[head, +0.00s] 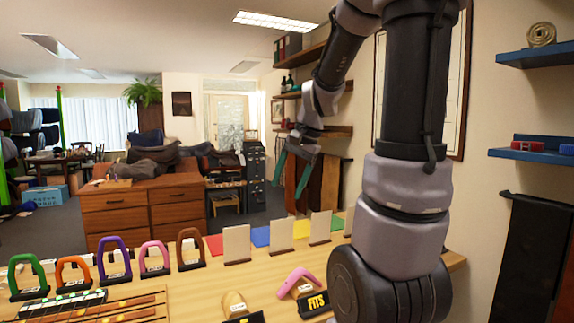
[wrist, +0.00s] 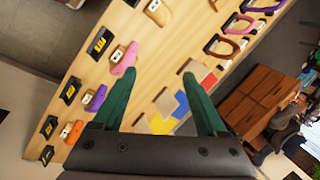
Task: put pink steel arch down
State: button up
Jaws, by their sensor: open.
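The pink steel arch (head: 154,259) stands upright on a small dark base in the row of arches on the table, between a purple arch (head: 114,257) and a brown arch (head: 190,249). It also shows near the top right of the wrist view (wrist: 240,22). My gripper (head: 291,174) is raised above the far side of the table, with its green fingers spread apart. In the wrist view, my gripper (wrist: 160,75) has nothing between its fingers, well away from the arch.
A separate pink form (head: 297,281) stands by a FITS sign (head: 313,304) on the near table (wrist: 100,55). Upright cream cards (head: 236,243) and coloured squares line the table's far side. A wooden desk (head: 140,205) stands beyond. Blue shelves (head: 535,152) are at the right.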

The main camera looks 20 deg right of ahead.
jog(key=s+a+r+n+t, duration=0.2)
jog(key=s+a+r+n, duration=0.1)
jog(key=s, duration=0.3)
jog(key=s+a+r+n+t, duration=0.1)
jog(key=s+a+r+n, duration=0.2)
jog(key=s, duration=0.3)
jog(key=shift+s+r+t+h, duration=0.25)
jog(key=shift+r+t+h, duration=0.15)
jog(key=shift+r, duration=0.4)
dwell(1.2)
